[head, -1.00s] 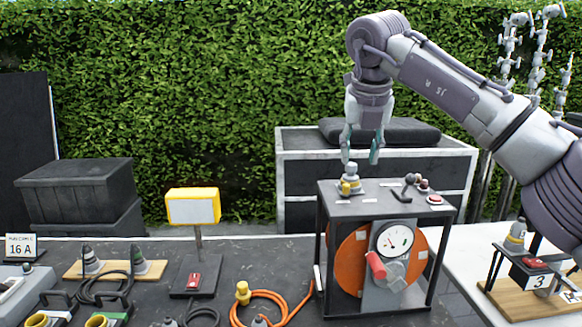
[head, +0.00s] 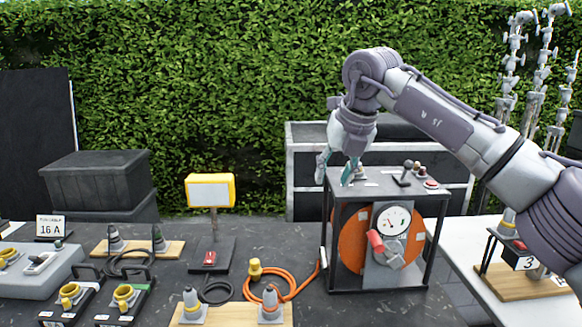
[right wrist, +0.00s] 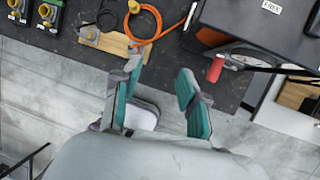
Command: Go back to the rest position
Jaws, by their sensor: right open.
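My right gripper (head: 337,166) is at the top left edge of the dark box-shaped stand (head: 428,205) with the orange reel. In the right wrist view the gripper (right wrist: 157,76) has its two teal-padded fingers spread, with nothing between them. Below them that view shows grey floor and the table's edge. The gripper hides part of the stand's top left corner, so I cannot tell whether the yellow and grey plug is there. My left gripper is not in view.
A white table (head: 465,225) is at right.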

